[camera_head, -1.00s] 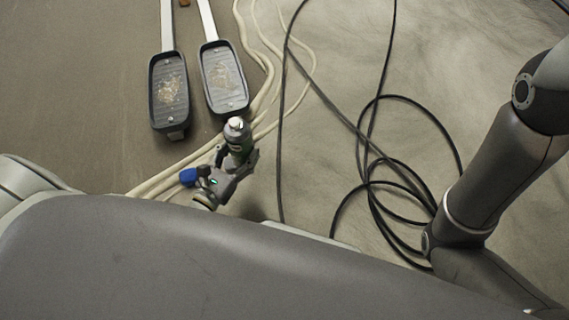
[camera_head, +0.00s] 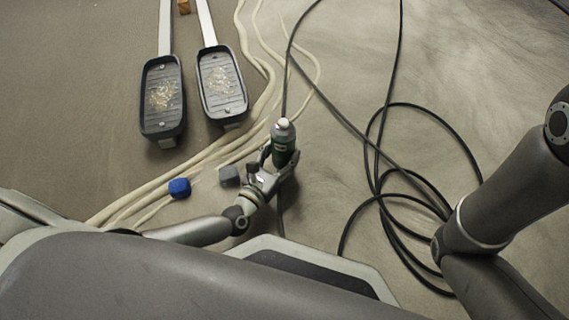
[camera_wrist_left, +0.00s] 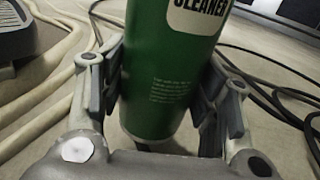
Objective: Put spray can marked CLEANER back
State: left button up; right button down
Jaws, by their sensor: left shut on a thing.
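The green spray can marked CLEANER (camera_head: 283,146) has a white cap and is upright in my left gripper (camera_head: 279,162). In the left wrist view the can (camera_wrist_left: 165,75) fills the middle, between the two fingers of my left gripper (camera_wrist_left: 165,95). Part of its CLEANER label shows at the top edge. The fingers are shut on the can's sides. The can's top is cut off in the wrist view. My right arm shows at the right of the head view, but its gripper is out of the frame.
Two dark foot-pedal-like trays (camera_head: 162,110) (camera_head: 221,95) with debris lie at upper left. A blue cube (camera_head: 179,187) and a grey cube (camera_head: 229,176) lie on the floor. Pale cables (camera_head: 200,160) and coiled black cables (camera_head: 400,190) cross the floor.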

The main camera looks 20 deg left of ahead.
aim_at(284, 160)
pick_arm(q)
jog(key=shift+w+d+f+b, duration=0.2)
jog(key=shift+w+f+b, duration=0.1)
jog(key=shift+f+b, duration=0.05)
notch_tip(284, 160, down, 3)
jog(key=b, duration=0.3)
jog(key=shift+w+d+f, duration=0.1)
jog(key=shift+f, duration=0.1)
jog(key=shift+r, duration=0.1)
jog(key=o, duration=1.1)
jog(key=shift+f, duration=0.2)
jog(key=shift+r, duration=0.1)
